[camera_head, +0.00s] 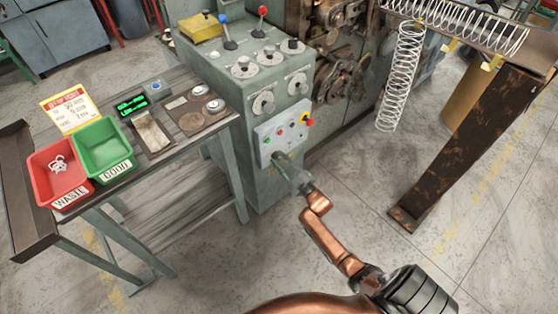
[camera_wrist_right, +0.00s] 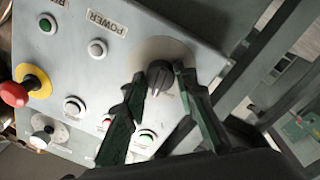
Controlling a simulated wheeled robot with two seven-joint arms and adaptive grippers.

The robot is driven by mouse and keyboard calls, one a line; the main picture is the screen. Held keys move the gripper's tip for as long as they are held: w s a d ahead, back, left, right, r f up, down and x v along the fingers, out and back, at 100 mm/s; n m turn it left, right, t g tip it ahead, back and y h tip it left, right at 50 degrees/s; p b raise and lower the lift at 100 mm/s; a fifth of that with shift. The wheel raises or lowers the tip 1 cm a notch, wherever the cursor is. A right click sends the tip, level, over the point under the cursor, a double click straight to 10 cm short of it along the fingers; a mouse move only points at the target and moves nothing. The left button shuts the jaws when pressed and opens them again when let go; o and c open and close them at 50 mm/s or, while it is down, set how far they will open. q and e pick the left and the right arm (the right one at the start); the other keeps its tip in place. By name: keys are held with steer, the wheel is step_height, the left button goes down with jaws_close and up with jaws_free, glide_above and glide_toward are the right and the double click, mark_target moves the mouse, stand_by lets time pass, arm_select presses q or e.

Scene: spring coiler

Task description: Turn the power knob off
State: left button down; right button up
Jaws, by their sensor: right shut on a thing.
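The power knob (camera_wrist_right: 160,74) is a black rotary knob on a round pale plate, on the grey control panel (camera_wrist_right: 60,65) near the POWER label (camera_wrist_right: 106,22). My right gripper (camera_wrist_right: 159,77) has its two green fingers on either side of the knob and is shut on it. In the head view my right gripper (camera_head: 288,168) reaches the lower part of the panel (camera_head: 265,145) on the green machine, and hides the knob there. I cannot tell which setting the knob points to. My left gripper is not in view.
A red emergency button (camera_wrist_right: 14,94) on a yellow base and several small push buttons share the panel. A bench at left holds a red WASTE bin (camera_head: 60,190) and a green GOOD bin (camera_head: 102,150). A rusty post (camera_head: 470,150) stands at right. Floor between is open.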

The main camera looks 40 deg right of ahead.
steer(key=shift+f+n, duration=0.2)
steer(key=shift+n, duration=0.4)
steer(key=n+b, duration=0.1)
steer(key=n, duration=0.1)
steer(key=shift+n, duration=0.4)
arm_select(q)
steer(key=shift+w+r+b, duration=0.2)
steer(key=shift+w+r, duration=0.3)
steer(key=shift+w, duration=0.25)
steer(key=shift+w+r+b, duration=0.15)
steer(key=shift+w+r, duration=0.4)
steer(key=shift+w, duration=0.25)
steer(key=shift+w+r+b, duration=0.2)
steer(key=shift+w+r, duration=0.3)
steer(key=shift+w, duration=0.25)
arm_select(e)
steer(key=shift+n+y, duration=0.5)
steer(key=shift+n, duration=1.4)
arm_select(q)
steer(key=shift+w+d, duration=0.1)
arm_select(e)
steer(key=shift+r, duration=0.1)
steer(key=o, duration=1.2)
steer(key=shift+c, duration=0.2)
steer(key=shift+d, duration=0.1)
